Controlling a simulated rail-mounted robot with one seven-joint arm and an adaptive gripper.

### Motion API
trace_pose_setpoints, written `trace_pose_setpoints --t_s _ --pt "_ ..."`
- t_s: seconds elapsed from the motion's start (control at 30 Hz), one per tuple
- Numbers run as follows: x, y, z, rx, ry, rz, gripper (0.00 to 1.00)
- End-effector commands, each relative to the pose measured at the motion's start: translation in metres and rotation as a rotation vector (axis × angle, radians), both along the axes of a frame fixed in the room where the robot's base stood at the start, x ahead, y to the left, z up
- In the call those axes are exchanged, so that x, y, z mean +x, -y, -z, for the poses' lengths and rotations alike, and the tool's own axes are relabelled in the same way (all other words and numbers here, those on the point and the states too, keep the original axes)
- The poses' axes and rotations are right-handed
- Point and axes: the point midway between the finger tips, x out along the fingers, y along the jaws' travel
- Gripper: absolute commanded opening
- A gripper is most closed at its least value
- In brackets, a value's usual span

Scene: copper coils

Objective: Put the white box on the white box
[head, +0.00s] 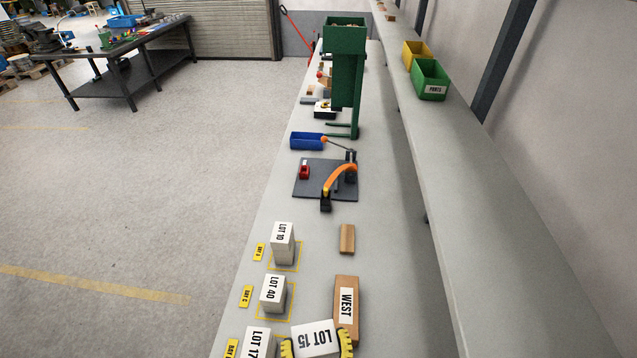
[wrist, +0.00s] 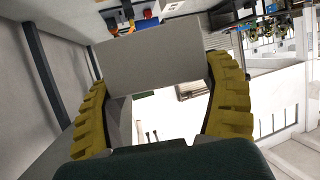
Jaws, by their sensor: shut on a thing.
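My gripper (head: 317,341) is at the bottom of the head view, its yellow fingers shut on the white box labelled LOT 15 (head: 318,336). In the wrist view the box (wrist: 155,52) shows as a plain grey-white face between the two fingers (wrist: 158,78). Other white boxes stand in a row on the bench: LOT 10 (head: 283,238), LOT 40 (head: 272,290) and LOT 17 (head: 258,342), which is cut off by the frame edge. The held box is right of LOT 17; its height above the bench is hard to tell.
A brown WEST box (head: 345,303) stands close beyond my gripper, with a small brown block (head: 347,238) farther back. Yellow bay tags (head: 246,296) line the bench's left edge. A dark fixture with an orange handle (head: 338,183) and a blue bin (head: 306,141) are farther away.

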Motion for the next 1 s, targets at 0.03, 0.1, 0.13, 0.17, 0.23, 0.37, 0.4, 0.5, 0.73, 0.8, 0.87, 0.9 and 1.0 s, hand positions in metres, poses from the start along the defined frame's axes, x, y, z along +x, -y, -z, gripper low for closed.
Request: trace_pose_setpoints --t_s 0.03,0.1,0.13,0.17,0.23,0.37,0.4,0.5,0.73,0.8,0.87,0.9,1.0 --pt "0.001 0.002 -0.031 0.001 0.001 -0.009 0.42" --pt "0.002 0.001 -0.048 0.002 0.002 -0.030 0.42" --pt "0.002 0.001 -0.054 0.001 0.001 -0.038 0.42" --pt "0.003 0.002 -0.062 0.000 0.001 -0.044 0.42" --pt "0.004 0.002 -0.078 0.001 0.002 -0.061 0.42" --pt "0.005 0.003 -0.109 0.001 0.002 -0.086 0.42" --pt "0.005 0.004 -0.116 0.000 0.002 -0.092 0.42" --pt "0.005 0.005 -0.130 0.001 0.002 -0.103 0.42" --pt "0.006 0.006 -0.135 -0.001 0.002 -0.111 0.42" --pt "0.006 0.006 -0.134 -0.002 0.002 -0.112 0.42" --pt "0.005 0.006 -0.132 0.000 0.001 -0.118 0.42" --pt "0.003 0.005 -0.128 0.000 0.000 -0.128 0.42" --pt "-0.007 -0.008 -0.110 0.002 -0.003 -0.190 0.42"
